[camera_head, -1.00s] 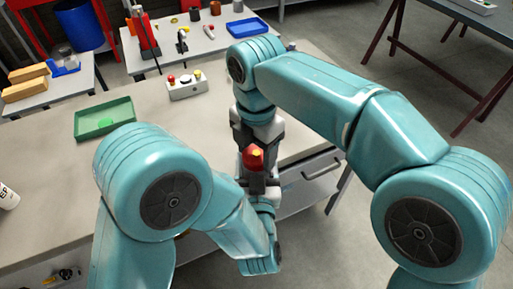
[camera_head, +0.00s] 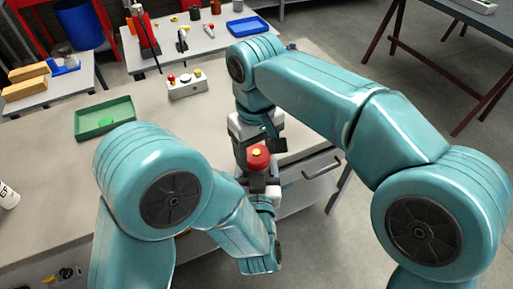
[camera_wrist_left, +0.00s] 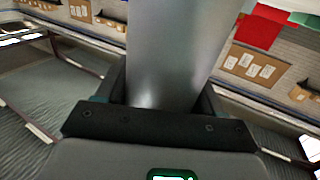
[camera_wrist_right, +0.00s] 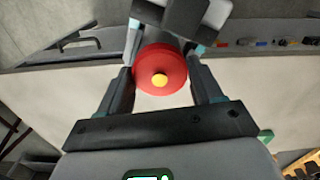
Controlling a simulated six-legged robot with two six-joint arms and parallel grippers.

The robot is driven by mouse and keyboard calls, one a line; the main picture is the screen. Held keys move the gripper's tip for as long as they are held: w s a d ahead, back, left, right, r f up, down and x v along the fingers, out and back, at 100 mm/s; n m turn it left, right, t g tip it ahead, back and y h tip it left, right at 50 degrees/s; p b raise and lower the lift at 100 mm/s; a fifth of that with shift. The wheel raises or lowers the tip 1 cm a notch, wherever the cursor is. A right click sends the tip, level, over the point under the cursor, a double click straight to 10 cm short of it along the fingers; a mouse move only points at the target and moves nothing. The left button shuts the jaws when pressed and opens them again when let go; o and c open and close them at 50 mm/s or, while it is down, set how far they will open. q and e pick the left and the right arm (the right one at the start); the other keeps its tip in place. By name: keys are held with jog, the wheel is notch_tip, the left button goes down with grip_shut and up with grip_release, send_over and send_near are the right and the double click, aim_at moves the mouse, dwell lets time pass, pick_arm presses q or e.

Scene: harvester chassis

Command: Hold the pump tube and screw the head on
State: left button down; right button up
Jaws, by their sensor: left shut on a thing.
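The red pump head (camera_head: 258,160) with a yellow centre sits above my left gripper in the head view. The right wrist view shows it end-on (camera_wrist_right: 150,82). My left gripper (camera_wrist_left: 165,95) is shut on the grey pump tube (camera_wrist_left: 170,50), which fills the middle of the left wrist view. My right gripper (camera_wrist_right: 165,60) is open, with one finger on each side of the red head. Any small gap between fingers and head is hard to judge. The joint between head and tube is hidden.
A green tray (camera_head: 88,119) and a small control box with buttons (camera_head: 187,87) stand on the workbench (camera_head: 50,170). A white container (camera_head: 8,196) is at the left edge. A drawer handle (camera_head: 322,170) sticks out at the bench's right end. The bench's middle is clear.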

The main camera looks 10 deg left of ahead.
jog(key=o, duration=0.4)
jog(key=shift+c, duration=0.2)
notch_tip(320, 180, up, 12)
dwell(0.7)
